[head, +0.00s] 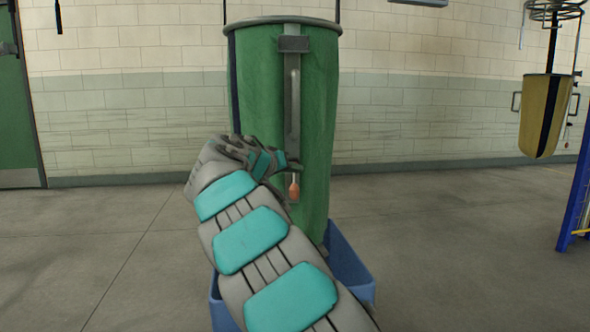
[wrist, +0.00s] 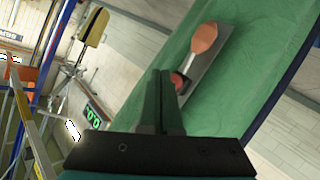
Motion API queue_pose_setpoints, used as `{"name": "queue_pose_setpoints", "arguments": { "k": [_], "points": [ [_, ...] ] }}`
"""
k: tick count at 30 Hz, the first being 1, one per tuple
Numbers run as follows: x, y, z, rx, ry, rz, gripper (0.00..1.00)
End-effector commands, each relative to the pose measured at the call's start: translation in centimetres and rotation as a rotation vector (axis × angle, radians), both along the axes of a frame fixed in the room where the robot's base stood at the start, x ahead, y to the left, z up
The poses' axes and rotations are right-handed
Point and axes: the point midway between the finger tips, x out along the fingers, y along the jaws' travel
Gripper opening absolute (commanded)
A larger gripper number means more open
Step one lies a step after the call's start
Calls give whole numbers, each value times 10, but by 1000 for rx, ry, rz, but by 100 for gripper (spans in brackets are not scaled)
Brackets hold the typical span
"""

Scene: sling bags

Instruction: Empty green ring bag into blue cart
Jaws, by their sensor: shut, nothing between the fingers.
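The green ring bag (head: 262,95) hangs upright with a grey ring round its top and a metal strip down its front. An orange pull (head: 294,190) hangs at the strip's lower end; it also shows in the wrist view (wrist: 204,38). The blue cart (head: 345,262) stands under the bag, largely hidden by my arm and the bag. My gripper (head: 287,163) is in front of the bag beside the strip, just above the pull. In the wrist view its fingers (wrist: 161,78) are shut and empty, apart from the orange pull. A small red part (wrist: 178,82) shows beside the fingertips.
A yellow and black bag (head: 546,115) hangs at the right, near a blue frame (head: 577,190). A green door (head: 15,110) is at the far left. The floor on both sides of the cart is clear.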

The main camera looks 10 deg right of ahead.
Motion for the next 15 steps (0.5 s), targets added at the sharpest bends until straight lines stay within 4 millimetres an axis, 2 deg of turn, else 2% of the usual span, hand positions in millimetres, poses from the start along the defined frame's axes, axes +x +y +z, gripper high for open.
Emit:
{"name": "queue_pose_setpoints", "arguments": {
  "k": [15],
  "points": [
    [-44,0,-2,0,-1,-1,0]
  ]
}}
